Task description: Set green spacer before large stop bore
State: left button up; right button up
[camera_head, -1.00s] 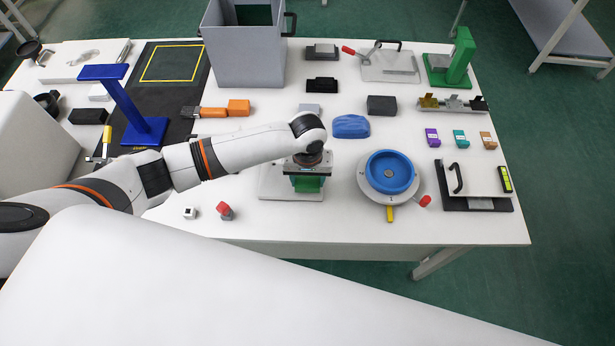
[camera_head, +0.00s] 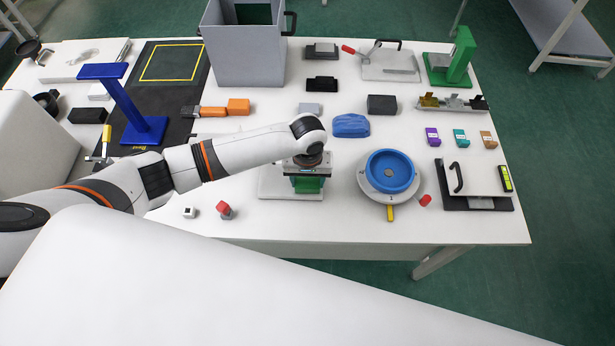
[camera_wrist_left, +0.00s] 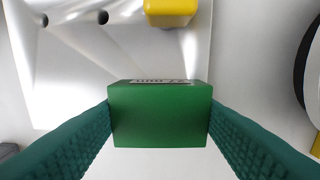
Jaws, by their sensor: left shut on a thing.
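The green spacer (camera_head: 308,186) is a block held between the fingers of my left gripper (camera_head: 307,178). In the left wrist view the spacer (camera_wrist_left: 160,115) sits square between the two teal ridged fingers, with a printed label on its top edge. My left gripper is over a pale plate (camera_head: 270,185). In the left wrist view the plate (camera_wrist_left: 75,60) has two dark round bores (camera_wrist_left: 103,17) near the top, and a yellow block (camera_wrist_left: 171,8) stands on it past the spacer. I cannot tell which bore is the large one, or whether the spacer touches the plate. My right gripper is out of view.
A turntable with a blue ring (camera_head: 390,171) stands close on the right. A blue lumpy object (camera_head: 351,126) lies behind it. The table's front edge is near.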

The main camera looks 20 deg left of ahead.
pick_arm(q)
jog(key=shift+f, duration=0.15)
jog(key=o, duration=1.1)
notch_tip(320, 180, up, 12)
dwell(0.3)
